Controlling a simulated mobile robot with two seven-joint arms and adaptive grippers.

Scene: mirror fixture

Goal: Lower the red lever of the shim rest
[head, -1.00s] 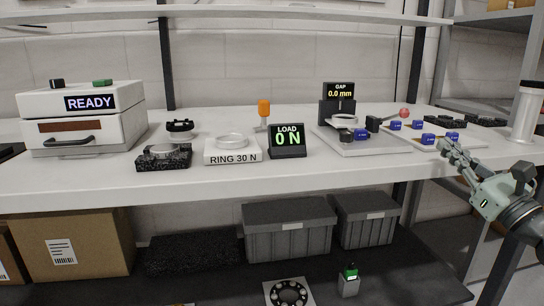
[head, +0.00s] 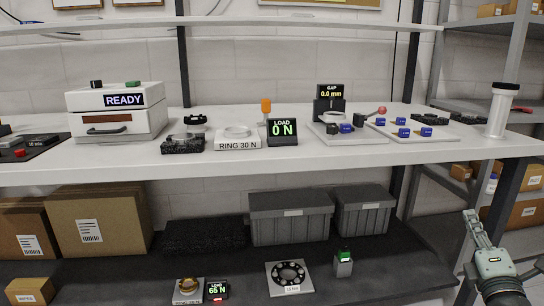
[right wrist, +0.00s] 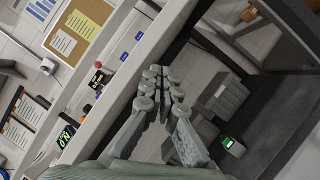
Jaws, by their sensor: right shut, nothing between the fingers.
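The shim rest (head: 360,137) is a pale plate on the bench with blocks and a ring on it. A black display behind it reads GAP 0.0 mm. Its lever ends in a red ball knob (head: 382,110), which sticks out to the right, a little above the plate. The knob also shows small in the right wrist view (right wrist: 98,65). My right gripper (head: 472,218) is shut and empty, below and right of the bench's front edge, well apart from the lever. Its fingertips meet in the right wrist view (right wrist: 160,82). My left gripper is out of view.
The bench's front edge (head: 300,165) lies between my right gripper and the shim rest. Blue blocks (head: 404,132) lie right of the rest. A white cylinder (head: 500,110) stands at the bench's right end. A grey upright (head: 497,205) is close to my right arm.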

